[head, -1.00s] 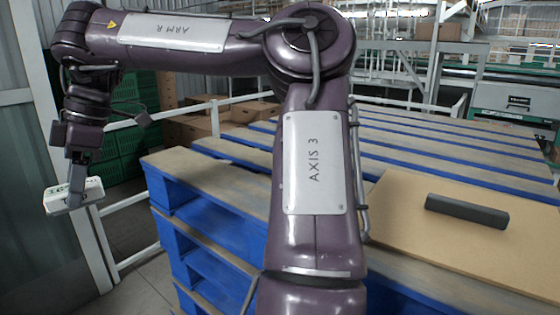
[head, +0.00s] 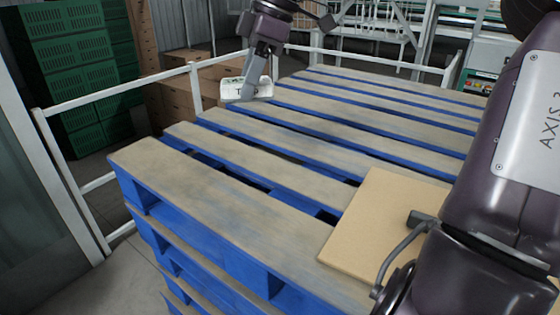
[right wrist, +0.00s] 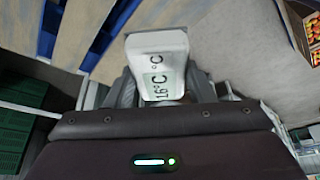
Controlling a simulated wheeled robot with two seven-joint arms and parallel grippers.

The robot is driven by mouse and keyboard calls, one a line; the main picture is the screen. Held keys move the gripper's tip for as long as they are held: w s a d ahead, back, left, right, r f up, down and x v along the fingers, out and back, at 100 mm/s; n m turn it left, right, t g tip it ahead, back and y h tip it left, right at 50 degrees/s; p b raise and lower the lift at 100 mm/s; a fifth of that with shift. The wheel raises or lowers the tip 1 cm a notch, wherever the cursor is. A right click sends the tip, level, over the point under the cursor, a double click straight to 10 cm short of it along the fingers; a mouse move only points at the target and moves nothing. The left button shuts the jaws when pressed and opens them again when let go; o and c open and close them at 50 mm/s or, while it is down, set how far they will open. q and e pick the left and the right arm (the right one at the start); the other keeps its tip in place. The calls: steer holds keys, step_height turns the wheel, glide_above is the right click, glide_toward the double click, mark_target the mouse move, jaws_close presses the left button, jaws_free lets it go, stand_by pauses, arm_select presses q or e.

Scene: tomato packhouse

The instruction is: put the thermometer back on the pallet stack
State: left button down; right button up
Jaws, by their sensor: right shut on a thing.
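The thermometer (head: 246,88) is a small white box with a display, held in my right gripper (head: 252,92) at the far left edge of the pallet stack in the head view. In the right wrist view the thermometer (right wrist: 157,62) sits between the two fingers of the gripper (right wrist: 163,92), its °C markings towards the camera. The pallet stack (head: 215,205) is blue with worn tan top boards. In the right wrist view its blue edge (right wrist: 88,40) is at upper left, and grey floor shows behind the thermometer. My left gripper is out of view.
A white railing (head: 120,92), green crates (head: 70,60) and cardboard boxes (head: 178,100) stand beyond. The stack's left boards are clear.

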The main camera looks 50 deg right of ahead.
step_height(320, 180, down, 4)
steer(key=shift+s+r+b, duration=0.1)
steer(key=shift+r+b, duration=0.15)
steer(key=shift+b, duration=0.7)
step_height(320, 180, down, 11)
steer(key=shift+f, duration=0.1)
steer(key=shift+f+p, duration=0.4)
steer(key=shift+f, duration=2.15)
steer(key=shift+f, duration=0.15)
steer(key=o, duration=1.1)
